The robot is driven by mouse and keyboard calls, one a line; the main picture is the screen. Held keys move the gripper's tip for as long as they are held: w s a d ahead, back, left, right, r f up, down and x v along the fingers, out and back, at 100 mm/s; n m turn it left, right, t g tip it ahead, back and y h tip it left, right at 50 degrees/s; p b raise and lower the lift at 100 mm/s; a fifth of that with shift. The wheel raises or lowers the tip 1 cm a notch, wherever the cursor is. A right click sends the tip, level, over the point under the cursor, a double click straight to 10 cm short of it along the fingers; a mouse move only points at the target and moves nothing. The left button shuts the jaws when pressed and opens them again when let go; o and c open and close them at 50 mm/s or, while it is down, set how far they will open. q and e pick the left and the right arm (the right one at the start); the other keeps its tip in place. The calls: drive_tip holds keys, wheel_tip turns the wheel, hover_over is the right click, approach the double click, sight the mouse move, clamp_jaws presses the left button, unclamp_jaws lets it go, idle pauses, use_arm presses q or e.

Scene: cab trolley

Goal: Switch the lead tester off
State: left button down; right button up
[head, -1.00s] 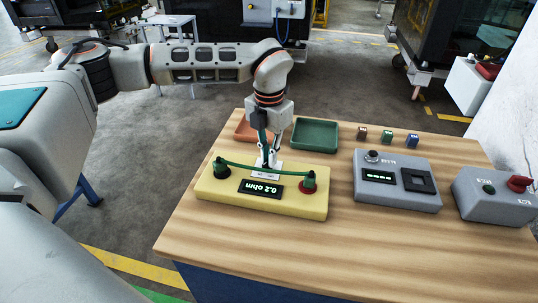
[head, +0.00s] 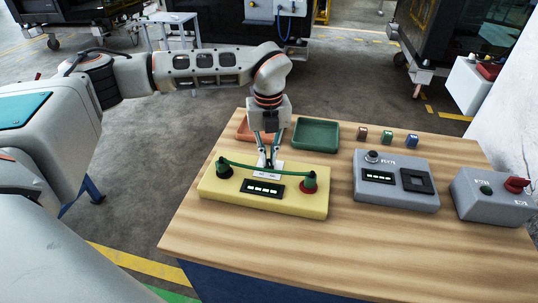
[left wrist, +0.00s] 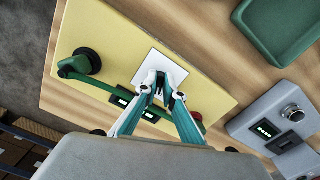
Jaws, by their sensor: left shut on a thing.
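The lead tester is a yellow box (head: 238,179) at the left of the wooden table; it fills much of the left wrist view (left wrist: 112,58). A green lead (head: 238,165) runs between its black post (head: 224,171) and red post (head: 309,184). Its display (head: 263,188) shows only green dashes. My left gripper (head: 268,165) reaches down behind the lead onto the tester's white switch plate (left wrist: 148,62). Its fingertips (left wrist: 163,88) are shut on the switch, which they mostly hide. My right gripper is in neither view.
An orange tray (head: 243,130) and a green tray (head: 315,134) lie behind the tester. Several small coloured blocks (head: 387,137) stand at the back. A grey device with a knob (head: 398,199) and a grey box with a red knob (head: 490,203) stand to the right. The table front is clear.

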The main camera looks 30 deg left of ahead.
sight(268, 160)
use_arm(q)
drive_tip(key=shift+n, duration=0.9)
drive_tip(key=c, duration=2.2)
unclamp_jaws()
drive_tip(key=shift+o, duration=0.2)
wheel_tip(268, 160, up, 12)
drive_tip(key=shift+s, duration=0.1)
